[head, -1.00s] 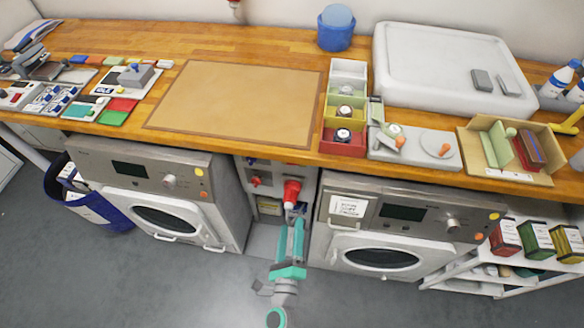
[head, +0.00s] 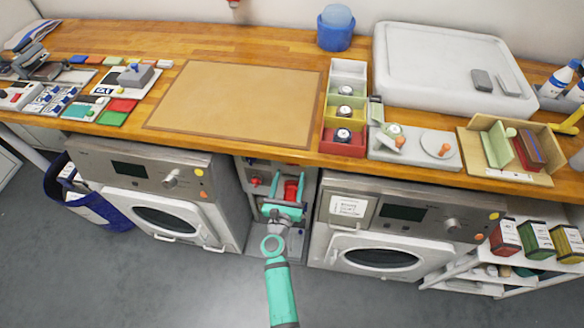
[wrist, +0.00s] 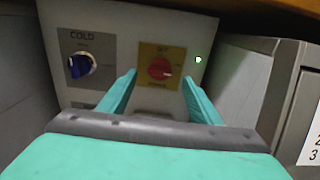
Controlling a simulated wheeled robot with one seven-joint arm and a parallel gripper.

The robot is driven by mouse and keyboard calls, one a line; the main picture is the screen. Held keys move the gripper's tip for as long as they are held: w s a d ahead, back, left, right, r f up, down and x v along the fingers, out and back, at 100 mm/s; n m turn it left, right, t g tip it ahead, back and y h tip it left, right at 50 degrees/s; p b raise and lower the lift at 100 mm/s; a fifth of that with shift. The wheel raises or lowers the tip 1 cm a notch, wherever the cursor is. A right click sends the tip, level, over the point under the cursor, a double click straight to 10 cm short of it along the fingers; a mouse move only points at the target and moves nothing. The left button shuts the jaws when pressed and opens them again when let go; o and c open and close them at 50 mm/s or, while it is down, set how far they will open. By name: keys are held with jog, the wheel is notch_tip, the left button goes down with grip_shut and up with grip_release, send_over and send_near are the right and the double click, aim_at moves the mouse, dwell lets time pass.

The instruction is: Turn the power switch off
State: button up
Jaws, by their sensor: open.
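The power switch (wrist: 160,68) is a red rotary knob on a yellow plate, with a lettered label, in the wrist view. A small green light (wrist: 198,59) glows to its right. My gripper (wrist: 159,80) is open, with one teal finger on each side of the knob in the picture. Whether the fingers touch the knob cannot be told. In the head view my gripper (head: 287,183) is at the grey panel (head: 262,167) between the two machines, and it hides part of the panel. The knob's exact angle is too small to read.
A blue dial (wrist: 80,65) marked COLD sits left of the switch. Machines stand close on the left (head: 150,195) and right (head: 400,230) of the panel. The wooden worktop (head: 230,38) overhangs above. The grey floor in front is clear.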

jog(key=shift+x, duration=2.55)
jog(key=shift+c, duration=0.2)
jog(key=c, duration=1)
